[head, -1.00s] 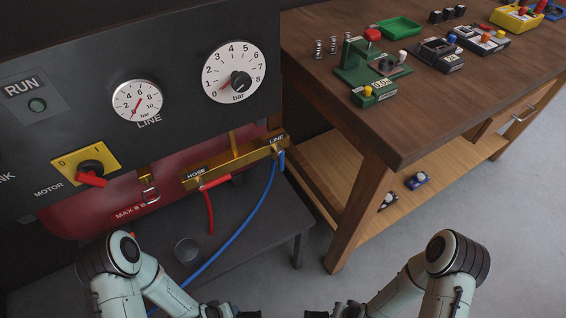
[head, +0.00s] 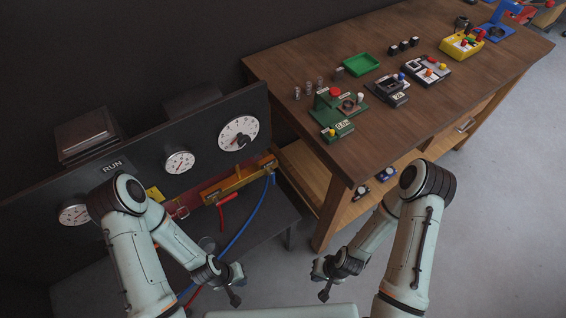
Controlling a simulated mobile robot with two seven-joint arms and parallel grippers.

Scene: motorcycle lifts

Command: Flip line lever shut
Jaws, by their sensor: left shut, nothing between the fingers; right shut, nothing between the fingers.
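The brass manifold (head: 237,181) is on the front of the dark gauge panel (head: 205,140), left of centre. Its right end, marked LINE in the earlier frame, has the blue hose (head: 246,222) running down from it. A small blue part (head: 273,178) shows at that end; the line lever's exact position is too small to tell. A red hose or handle (head: 228,198) is at the hose end. My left gripper (head: 235,296) is shut and empty, below the manifold and well apart from it. My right gripper (head: 323,294) is shut and empty, lower right of centre.
A wooden workbench (head: 300,119) with several small devices and a green tray (head: 361,64) stands to the right. A dark low table (head: 262,228) lies under the panel. Grey floor (head: 480,240) is clear at the lower right.

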